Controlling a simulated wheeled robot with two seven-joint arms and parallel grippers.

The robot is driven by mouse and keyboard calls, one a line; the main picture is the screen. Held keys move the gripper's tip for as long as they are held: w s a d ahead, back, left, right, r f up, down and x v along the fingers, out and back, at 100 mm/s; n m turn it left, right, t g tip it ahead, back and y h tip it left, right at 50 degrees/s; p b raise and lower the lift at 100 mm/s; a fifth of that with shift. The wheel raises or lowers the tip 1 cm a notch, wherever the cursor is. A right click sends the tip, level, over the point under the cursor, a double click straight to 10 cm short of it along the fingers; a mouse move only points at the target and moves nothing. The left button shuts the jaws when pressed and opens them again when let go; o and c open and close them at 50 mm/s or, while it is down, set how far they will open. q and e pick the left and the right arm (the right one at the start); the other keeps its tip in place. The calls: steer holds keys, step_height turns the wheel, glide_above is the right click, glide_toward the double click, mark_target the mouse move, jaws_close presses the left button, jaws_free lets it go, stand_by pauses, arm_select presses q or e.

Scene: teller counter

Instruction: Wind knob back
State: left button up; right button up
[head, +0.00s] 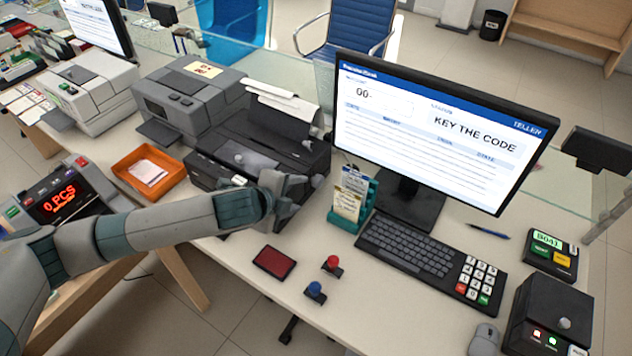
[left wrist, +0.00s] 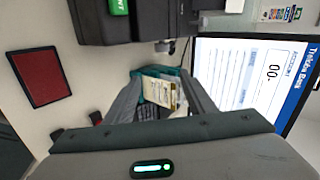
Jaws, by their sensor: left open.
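The black printer (head: 235,158) stands left of the monitor with paper in its top. A small grey knob-like piece (head: 318,181) shows at its right side, close to my left gripper (head: 298,193). It is partly lost against the gripper. In the left wrist view a small grey piece (left wrist: 163,46) juts from the dark printer body (left wrist: 118,22), above the fingers. My left gripper (left wrist: 160,100) is open. Nothing is held between its fingers; the teal leaflet holder shows beyond them. My right gripper is not in view.
The teal leaflet holder (head: 351,203) and monitor (head: 430,135) stand right of the gripper. A keyboard (head: 405,248), red pad (head: 274,262) and red and blue stamps lie in front. A black box with a grey knob (head: 564,323) is at the right. The counter front is partly clear.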

arm_select(q)
steer(key=shift+w+a+r+m, duration=0.3)
steer(key=shift+w+a+m, duration=0.1)
steer(key=shift+w+a, duration=0.4)
steer(key=shift+d, duration=0.1)
steer(key=p, duration=0.4)
glide_toward(316, 182)
steer(key=x, duration=0.8)
steer(key=shift+w+d+f, duration=0.1)
steer(key=shift+w+f, duration=0.05)
steer(key=shift+f, duration=0.05)
steer(key=shift+x, duration=0.9)
